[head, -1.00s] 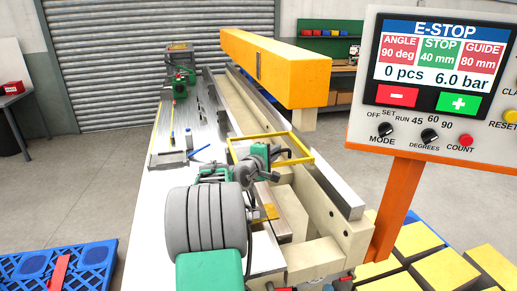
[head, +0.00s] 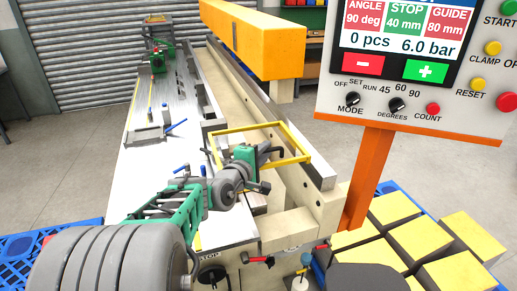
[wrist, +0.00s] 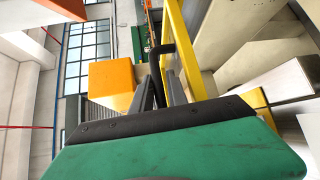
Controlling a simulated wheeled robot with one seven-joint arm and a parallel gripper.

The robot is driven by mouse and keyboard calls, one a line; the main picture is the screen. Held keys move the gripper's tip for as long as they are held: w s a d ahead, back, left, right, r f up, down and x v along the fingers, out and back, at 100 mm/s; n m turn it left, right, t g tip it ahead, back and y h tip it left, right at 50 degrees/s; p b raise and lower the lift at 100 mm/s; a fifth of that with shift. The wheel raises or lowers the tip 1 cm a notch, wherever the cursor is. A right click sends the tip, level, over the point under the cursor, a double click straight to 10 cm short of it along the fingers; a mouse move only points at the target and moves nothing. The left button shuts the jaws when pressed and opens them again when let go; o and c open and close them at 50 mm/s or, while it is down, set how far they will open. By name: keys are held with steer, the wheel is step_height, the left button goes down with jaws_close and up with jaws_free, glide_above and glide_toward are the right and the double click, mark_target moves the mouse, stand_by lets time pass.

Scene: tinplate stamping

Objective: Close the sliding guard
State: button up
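The sliding guard (head: 297,141) is a yellow rectangular frame at the near end of the machine bed. In the wrist view its yellow bar (wrist: 184,45) runs just right of my fingers. A black bent handle (wrist: 157,60) stands beside that bar. My gripper (head: 266,153) is at the guard, its fingers partly hidden by my wrist in the head view. In the wrist view my gripper (wrist: 159,86) has its two grey fingers apart, one on each side of the handle. Firm contact with the handle does not show.
The control panel (head: 410,65) stands on an orange post at right. Yellow-topped blocks (head: 400,210) sit at lower right. A white worktop (head: 150,170) lies left.

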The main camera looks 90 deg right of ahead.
steer(key=b+v, duration=0.1)
steer(key=v, duration=0.7)
steer(key=shift+s+d, duration=0.1)
steer(key=shift+s, duration=0.05)
stand_by(0.3)
